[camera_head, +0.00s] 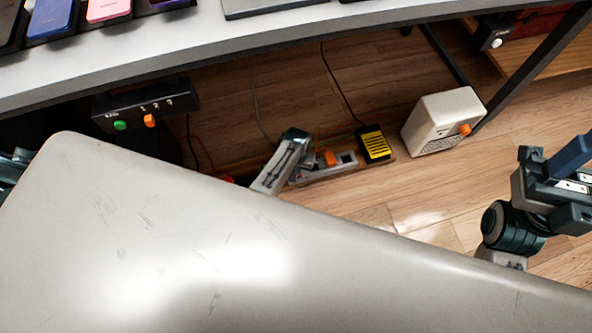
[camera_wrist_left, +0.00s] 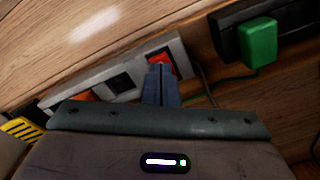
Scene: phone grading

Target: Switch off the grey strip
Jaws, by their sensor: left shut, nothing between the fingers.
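The grey strip (camera_head: 342,162) lies on the floor under the table, against a wooden board. In the left wrist view the strip (camera_wrist_left: 98,87) runs diagonally, with an orange plug, a dark socket and a red rocker switch (camera_wrist_left: 162,64) near its right end. The switch looks bright red. My left gripper (camera_head: 284,160) is at the strip's left end in the head view. In the wrist view its shut, empty fingers (camera_wrist_left: 160,86) overlap the switch's lower edge; I cannot tell whether they touch it. My right gripper (camera_head: 570,178) is at the right edge, away from the strip.
A black-and-yellow adapter (camera_head: 374,144) sits at the strip's right end. A white box (camera_head: 443,120) with an orange knob stands further right. A black strip with a green plug (camera_wrist_left: 258,43) is near the left fingers. A black switch panel (camera_head: 146,105) hangs under the table (camera_head: 220,40).

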